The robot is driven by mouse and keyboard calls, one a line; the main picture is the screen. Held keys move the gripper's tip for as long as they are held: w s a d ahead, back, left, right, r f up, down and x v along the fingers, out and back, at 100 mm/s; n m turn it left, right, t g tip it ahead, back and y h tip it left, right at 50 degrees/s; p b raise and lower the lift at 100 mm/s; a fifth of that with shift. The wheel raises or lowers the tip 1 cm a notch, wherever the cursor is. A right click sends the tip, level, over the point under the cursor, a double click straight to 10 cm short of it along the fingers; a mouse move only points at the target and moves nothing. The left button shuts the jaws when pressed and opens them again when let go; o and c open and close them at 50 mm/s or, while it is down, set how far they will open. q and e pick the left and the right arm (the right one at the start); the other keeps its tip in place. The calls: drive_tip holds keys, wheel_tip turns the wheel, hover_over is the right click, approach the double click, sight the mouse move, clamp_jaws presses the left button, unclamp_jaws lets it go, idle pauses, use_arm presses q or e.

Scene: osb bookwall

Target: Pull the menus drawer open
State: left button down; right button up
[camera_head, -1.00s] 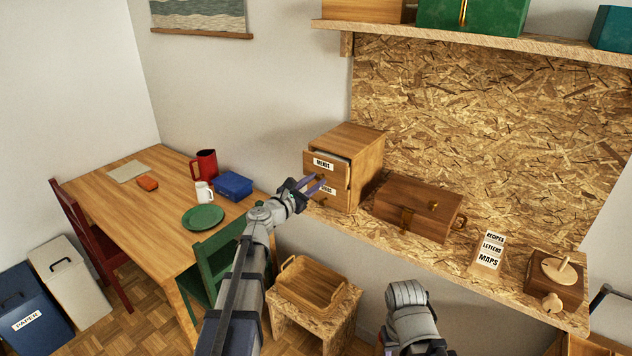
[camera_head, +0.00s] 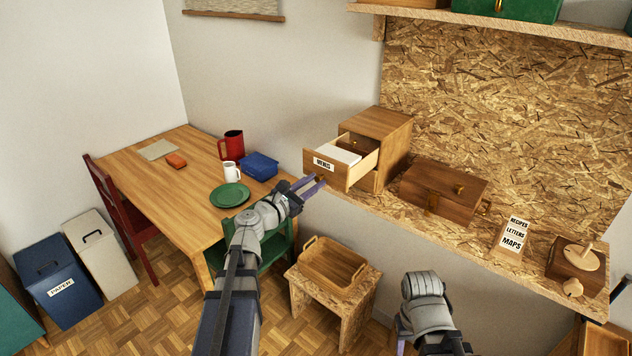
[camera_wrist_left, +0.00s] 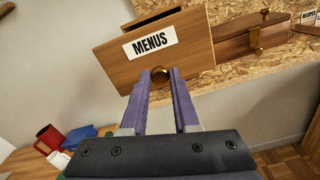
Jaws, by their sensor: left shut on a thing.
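The menus drawer (camera_head: 333,171) juts well out of the small wooden cabinet (camera_head: 389,134) on the shelf, and white paper (camera_head: 342,154) shows inside it. Its front with the MENUS label fills the upper middle of the left wrist view (camera_wrist_left: 190,50). The purple fingers stand on either side of the knob. My right arm shows at the bottom right of the head view, and its fingertips are hidden. The lower part of the cabinet is partly hidden behind the open drawer.
A wooden box with brass fittings (camera_head: 444,190) stands right of the cabinet, then a label stand (camera_head: 512,236). Below is a stool (camera_head: 322,300) with a wooden tray (camera_head: 331,262). A table with a green plate (camera_head: 229,195) and mugs is at left.

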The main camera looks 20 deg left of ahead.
use_arm(q)
drive_tip(key=shift+s+f, duration=0.1)
drive_tip(key=shift+s, duration=0.05)
drive_tip(key=c, duration=0.8)
unclamp_jaws()
drive_tip(key=shift+s+a, duration=0.1)
drive_tip(key=shift+s, duration=0.05)
drive_tip(key=shift+o, duration=0.7)
